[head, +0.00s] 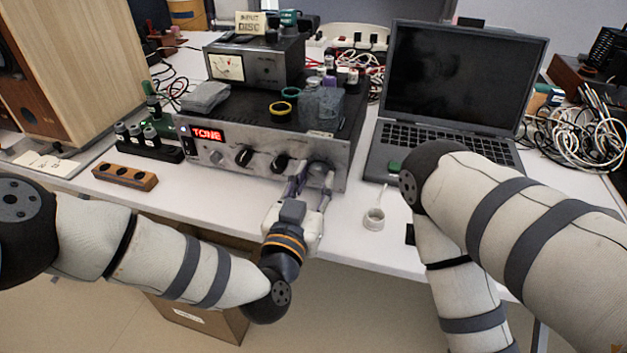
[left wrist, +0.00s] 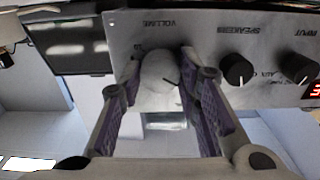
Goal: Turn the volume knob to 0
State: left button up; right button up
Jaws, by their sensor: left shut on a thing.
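The silver amplifier (head: 225,155) stands on the white table with its front panel toward me. Its large silver volume knob (head: 318,172) is at the right end of the panel. My left gripper (head: 310,186) is shut on this knob, one finger on each side. In the left wrist view, which is upside down, the knob (left wrist: 160,72) sits between the purple finger pads of my left gripper (left wrist: 162,90), below the label VOLUME. A dark mark shows on the knob's face; its exact setting I cannot tell. My right gripper is out of view.
Black SPEAKERS (left wrist: 238,70) and INPUT (left wrist: 299,67) knobs sit beside the volume knob. The red display (head: 207,134) reads TONE. A laptop (head: 450,95) stands right of the amplifier. A small white roll (head: 374,219) and a wooden block (head: 125,177) lie in front.

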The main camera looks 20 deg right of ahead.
pick_arm(q)
jog(key=n, duration=0.8)
jog(key=shift+f+b, duration=0.1)
jog(key=shift+b, duration=0.2)
jog(key=n, duration=0.4)
jog(key=shift+b, duration=0.35)
jog(key=shift+n+b, duration=0.3)
jog(key=shift+n, duration=1.2)
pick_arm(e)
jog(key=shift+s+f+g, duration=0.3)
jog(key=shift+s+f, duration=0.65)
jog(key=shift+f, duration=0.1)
pick_arm(q)
jog(key=shift+s, duration=0.1)
jog(key=o, duration=1.1)
jog(key=shift+o, duration=0.2)
